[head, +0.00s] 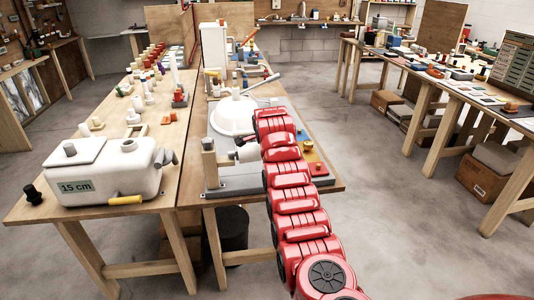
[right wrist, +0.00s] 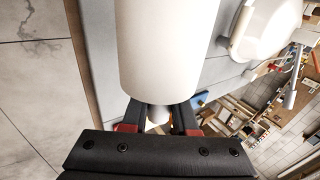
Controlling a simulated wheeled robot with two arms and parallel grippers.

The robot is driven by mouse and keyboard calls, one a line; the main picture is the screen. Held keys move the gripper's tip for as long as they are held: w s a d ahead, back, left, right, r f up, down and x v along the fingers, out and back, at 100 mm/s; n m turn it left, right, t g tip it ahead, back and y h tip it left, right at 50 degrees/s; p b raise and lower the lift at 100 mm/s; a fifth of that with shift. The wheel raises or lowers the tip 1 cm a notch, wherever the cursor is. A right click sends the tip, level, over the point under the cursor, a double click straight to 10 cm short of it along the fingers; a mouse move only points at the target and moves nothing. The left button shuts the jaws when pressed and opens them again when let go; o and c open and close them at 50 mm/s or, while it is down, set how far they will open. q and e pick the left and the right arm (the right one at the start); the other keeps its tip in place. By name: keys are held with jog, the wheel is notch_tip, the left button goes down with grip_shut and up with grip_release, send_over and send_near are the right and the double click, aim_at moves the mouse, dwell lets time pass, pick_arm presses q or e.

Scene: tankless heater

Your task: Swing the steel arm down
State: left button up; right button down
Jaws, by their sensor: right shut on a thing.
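My right gripper (right wrist: 158,116) shows in the right wrist view, with its dark, red-marked fingers closed around a small grey stub (right wrist: 159,112). The stub sits at the end of a large white cylinder (right wrist: 165,45). In the head view my red right arm covers the gripper, beside a pale cylinder (head: 245,153) near a grey post (head: 209,158) on a grey base (head: 225,187). A thin steel-coloured bar (head: 262,83) slants up behind the white dome (head: 235,116). I cannot tell for sure which part is the steel arm. My left gripper is not in view.
A white tank (head: 100,175) marked 15 cm stands on the left table, with a yellow handle low on its front. A white box-shaped unit (head: 213,48) stands at the back of the middle bench. Coloured blocks (head: 315,168) lie right of my arm.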

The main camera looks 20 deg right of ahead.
jog(key=shift+f+y, duration=0.3)
jog(key=shift+f, duration=0.1)
jog(key=shift+a+f+b, duration=0.1)
jog(key=shift+b, duration=0.25)
jog(key=c, duration=0.7)
grip_release()
jog(key=shift+b+v, duration=0.45)
jog(key=shift+v, duration=8.25)
jog(key=shift+s, duration=0.1)
